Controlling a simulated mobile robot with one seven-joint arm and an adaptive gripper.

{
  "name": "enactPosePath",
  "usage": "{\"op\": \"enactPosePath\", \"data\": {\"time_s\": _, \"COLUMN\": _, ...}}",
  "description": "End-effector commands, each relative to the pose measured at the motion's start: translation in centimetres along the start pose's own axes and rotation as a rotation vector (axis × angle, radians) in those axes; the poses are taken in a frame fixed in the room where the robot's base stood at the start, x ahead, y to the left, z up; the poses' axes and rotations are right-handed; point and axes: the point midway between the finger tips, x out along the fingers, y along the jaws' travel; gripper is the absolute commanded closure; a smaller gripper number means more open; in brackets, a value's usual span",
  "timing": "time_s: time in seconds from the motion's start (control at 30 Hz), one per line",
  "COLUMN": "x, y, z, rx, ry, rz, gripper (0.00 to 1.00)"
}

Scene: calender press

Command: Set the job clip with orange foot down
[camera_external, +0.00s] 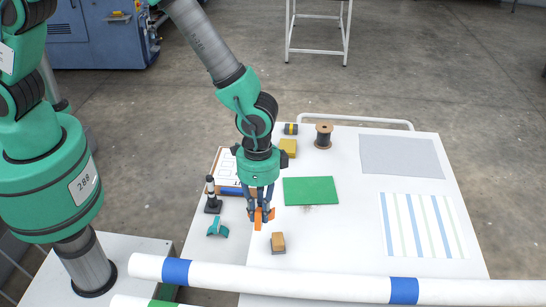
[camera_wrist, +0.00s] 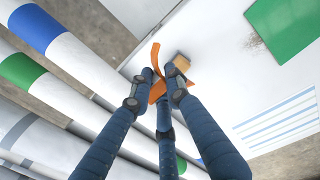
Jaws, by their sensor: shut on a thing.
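The job clip with orange foot (camera_external: 258,221) is between the fingers of my gripper (camera_external: 263,212), over the near part of the white table. In the wrist view, the orange clip (camera_wrist: 156,72) shows beyond the fingertips of my gripper (camera_wrist: 155,98), with a curved strip sticking out past them. My dark blue fingers are closed around it and hide part of it. I cannot tell whether the clip touches the table (camera_external: 345,240).
A wooden block (camera_external: 278,240) sits just right of the clip. A teal piece (camera_external: 217,228) and a black-and-white stand (camera_external: 212,196) are left of it. A green sheet (camera_external: 310,190) lies behind. White rolls (camera_external: 300,279) with coloured bands cross the front.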

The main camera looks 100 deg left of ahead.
Motion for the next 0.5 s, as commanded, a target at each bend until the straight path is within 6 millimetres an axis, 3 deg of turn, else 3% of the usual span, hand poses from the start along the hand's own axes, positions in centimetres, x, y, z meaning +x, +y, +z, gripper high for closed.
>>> {"op": "enactPosePath", "data": {"time_s": 0.27, "x": 0.9, "y": 0.3, "z": -5.0, "rx": 0.002, "ry": 0.001, "rz": 0.007, "gripper": 1.0}}
{"op": "enactPosePath", "data": {"time_s": 0.33, "x": 2.8, "y": 0.2, "z": -4.7, "rx": 0.002, "ry": -0.005, "rz": 0.007, "gripper": 1.0}}
{"op": "enactPosePath", "data": {"time_s": 0.5, "x": 5.0, "y": 0.2, "z": -4.8, "rx": 0.003, "ry": -0.001, "rz": 0.007, "gripper": 1.0}}
